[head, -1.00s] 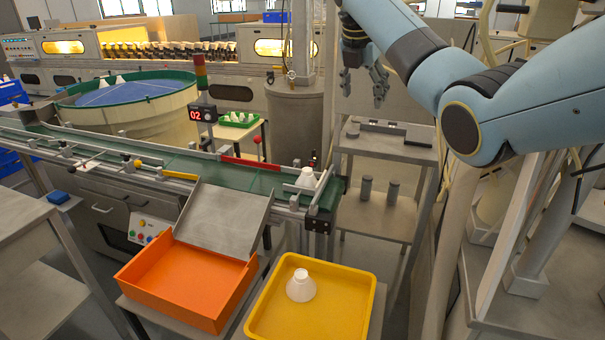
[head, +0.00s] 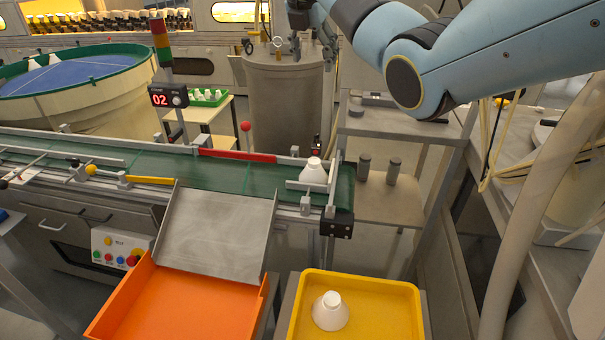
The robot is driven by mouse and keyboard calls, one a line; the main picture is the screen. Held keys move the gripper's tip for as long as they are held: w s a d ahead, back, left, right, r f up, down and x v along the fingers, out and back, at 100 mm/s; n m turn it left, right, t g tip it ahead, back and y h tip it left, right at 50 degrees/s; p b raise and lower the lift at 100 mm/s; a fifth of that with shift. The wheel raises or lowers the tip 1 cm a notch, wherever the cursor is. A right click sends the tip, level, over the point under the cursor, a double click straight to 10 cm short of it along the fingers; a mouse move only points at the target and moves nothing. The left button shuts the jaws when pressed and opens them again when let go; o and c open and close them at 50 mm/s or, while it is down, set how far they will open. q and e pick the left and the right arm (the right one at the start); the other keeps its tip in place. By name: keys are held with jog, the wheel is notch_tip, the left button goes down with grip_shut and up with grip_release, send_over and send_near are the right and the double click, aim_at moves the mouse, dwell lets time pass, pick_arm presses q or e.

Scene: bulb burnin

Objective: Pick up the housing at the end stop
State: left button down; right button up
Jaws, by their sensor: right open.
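A white cone-shaped housing (head: 314,172) stands at the right end of the green conveyor belt (head: 228,174), by the end stop. My right arm comes in from the upper right. My right gripper (head: 311,38) is open and empty at the top edge of the head view, partly cut off. In the picture it is above the housing and well clear of it. My left gripper is not in view.
A yellow tray (head: 407,318) with another white housing (head: 330,312) stands in front. An orange bin (head: 172,304) sits below a grey chute (head: 222,230). A shelf stand (head: 405,210) with two dark cylinders is right of the belt end. A red-balled rod (head: 246,127) rises behind the belt.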

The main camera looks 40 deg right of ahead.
jog(key=b, duration=1.8)
send_near(314, 162)
jog(key=b+x, duration=0.1)
jog(key=x, duration=0.3)
jog(key=shift+d, duration=0.15)
jog(key=b+x, duration=0.2)
jog(key=x, duration=0.2)
jog(key=shift+w+f, duration=0.2)
jog(key=shift+f, duration=0.15)
jog(key=shift+w+d+f, duration=0.1)
jog(key=shift+d+f, duration=0.05)
jog(key=shift+f, duration=0.2)
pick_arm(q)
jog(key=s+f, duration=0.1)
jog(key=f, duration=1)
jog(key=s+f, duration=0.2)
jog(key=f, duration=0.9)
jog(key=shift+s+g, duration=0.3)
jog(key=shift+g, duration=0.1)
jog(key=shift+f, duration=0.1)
pick_arm(e)
jog(key=shift+r, duration=0.1)
jog(key=c, duration=1.3)
